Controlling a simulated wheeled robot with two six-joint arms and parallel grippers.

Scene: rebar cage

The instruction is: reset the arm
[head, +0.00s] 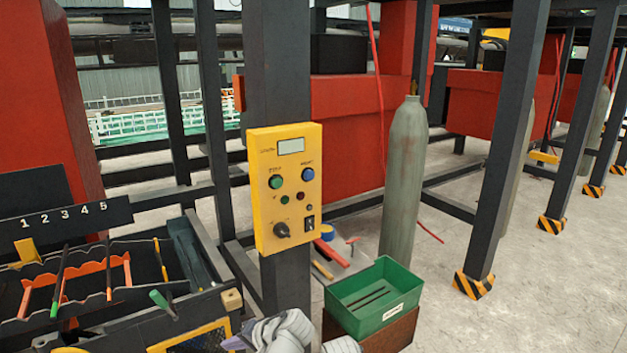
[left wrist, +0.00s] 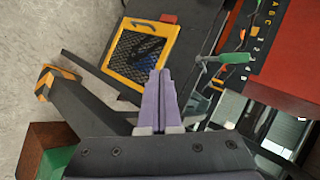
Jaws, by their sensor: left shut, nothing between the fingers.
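My left arm (head: 285,331) shows at the bottom middle of the head view, low in front of the dark post and left of the green bin. My left gripper (head: 236,342) is at its left end, partly cut off by the lower edge. In the left wrist view the left gripper's two purple-grey fingers (left wrist: 160,77) lie together, shut with nothing between them. They point toward a yellow-framed mesh panel (left wrist: 143,55). My right gripper is in neither view.
A yellow control box (head: 285,187) is on the post above my arm. A green bin (head: 374,311) stands to the right, before a grey cylinder (head: 403,180). A numbered rack (head: 75,219) with orange rebar pieces is at left. Clear floor lies far right.

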